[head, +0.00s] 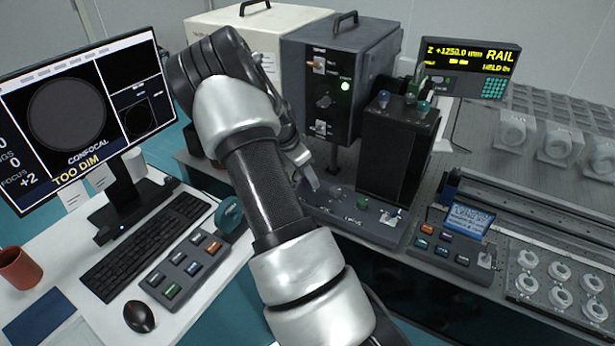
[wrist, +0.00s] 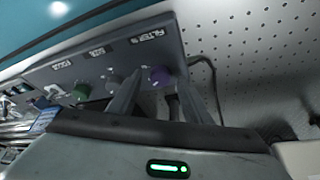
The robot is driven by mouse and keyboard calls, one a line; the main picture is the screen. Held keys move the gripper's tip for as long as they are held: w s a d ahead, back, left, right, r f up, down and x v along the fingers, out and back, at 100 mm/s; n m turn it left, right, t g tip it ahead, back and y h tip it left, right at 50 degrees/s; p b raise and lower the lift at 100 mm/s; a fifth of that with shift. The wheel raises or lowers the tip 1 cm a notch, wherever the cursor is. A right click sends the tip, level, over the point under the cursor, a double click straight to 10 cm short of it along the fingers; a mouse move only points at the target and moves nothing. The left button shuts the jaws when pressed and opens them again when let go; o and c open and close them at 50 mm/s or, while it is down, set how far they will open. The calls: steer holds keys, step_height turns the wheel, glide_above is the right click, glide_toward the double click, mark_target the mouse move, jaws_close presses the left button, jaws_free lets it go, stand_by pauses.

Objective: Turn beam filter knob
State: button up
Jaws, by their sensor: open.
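In the wrist view a dark control box shows a purple knob (wrist: 160,75) beside the label that appears to read FILTER. A grey knob (wrist: 114,82) and a green knob (wrist: 81,91) sit along the same face. My gripper (wrist: 168,92) is open, its two fingers pointing at the box. The purple knob appears between the fingers; I cannot tell whether either touches it. In the head view, the low control box (head: 350,212) stands at the front of the optical table, its left part hidden by my arm. My gripper is mostly hidden there.
A tall dark housing (head: 396,150) stands behind the box. A dark unit with a green light (head: 335,85) stands further left. The monitor (head: 85,110) reads TOO DIM. A button pad (head: 185,265) lies on the left desk. A black cable (wrist: 212,80) runs beside the box.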

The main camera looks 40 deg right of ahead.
steer(key=shift+d+f, duration=0.1)
steer(key=shift+f, duration=0.25)
steer(key=c, duration=1.1)
steer(key=shift+o, duration=0.2)
steer(key=n+t+b, duration=0.1)
steer(key=n+b, duration=0.1)
steer(key=shift+s+f+n, duration=0.1)
steer(key=shift+n, duration=0.3)
steer(key=n+b, duration=0.1)
steer(key=n+t+b, duration=0.1)
steer(key=n, duration=0.1)
steer(key=shift+s+d+n+t+y, duration=0.1)
steer(key=shift+d+n+t+y, duration=0.05)
steer(key=shift+n+t+y, duration=0.15)
steer(key=n+t+y+b, duration=0.1)
steer(key=n+b, duration=0.1)
steer(key=n, duration=0.2)
steer(key=shift+s+n+b, duration=0.1)
steer(key=shift+n+b, duration=0.2)
